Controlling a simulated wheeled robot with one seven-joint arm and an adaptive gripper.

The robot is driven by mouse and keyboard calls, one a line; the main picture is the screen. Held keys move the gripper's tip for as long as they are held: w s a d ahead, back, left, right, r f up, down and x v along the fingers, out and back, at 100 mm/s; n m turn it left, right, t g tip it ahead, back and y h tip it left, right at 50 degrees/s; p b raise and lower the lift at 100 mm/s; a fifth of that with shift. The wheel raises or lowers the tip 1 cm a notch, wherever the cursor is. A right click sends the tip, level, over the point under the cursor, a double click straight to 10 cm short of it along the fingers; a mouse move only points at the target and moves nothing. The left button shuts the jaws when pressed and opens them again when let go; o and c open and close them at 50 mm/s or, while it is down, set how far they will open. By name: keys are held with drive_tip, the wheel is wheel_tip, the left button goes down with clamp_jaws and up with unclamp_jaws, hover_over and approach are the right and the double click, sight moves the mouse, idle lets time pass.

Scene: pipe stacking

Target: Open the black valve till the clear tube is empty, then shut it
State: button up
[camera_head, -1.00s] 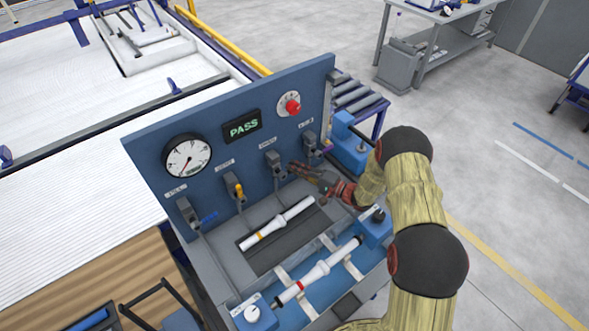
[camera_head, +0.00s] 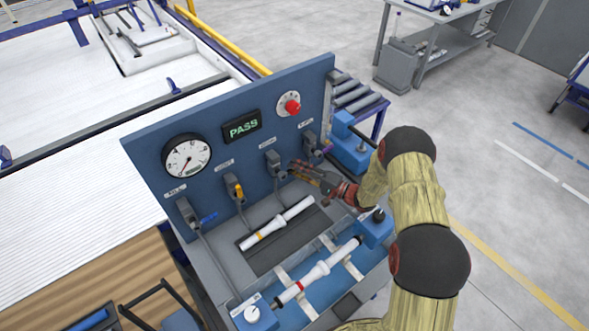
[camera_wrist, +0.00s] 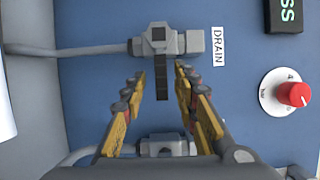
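The drain valve (camera_wrist: 165,42) has a grey body and a black lever handle (camera_wrist: 161,82), next to a DRAIN label in the wrist view. In the head view this valve (camera_head: 274,160) is on the blue panel, third from the left. My gripper (camera_head: 293,170) is at its lever; in the wrist view my open gripper (camera_wrist: 159,76) has one finger on each side of the black lever, with gaps showing and nothing clamped. I cannot clearly make out the clear tube or any liquid level in it.
Other valves stand close by: blue-handled (camera_head: 205,218), yellow-handled (camera_head: 239,190) and one at right (camera_head: 310,145). The panel carries a gauge (camera_head: 186,157), a PASS display (camera_head: 242,127) and a red knob (camera_head: 292,107). A white pipe (camera_head: 276,224) lies below.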

drive_tip(key=v, duration=1.1)
drive_tip(key=shift+f, duration=0.1)
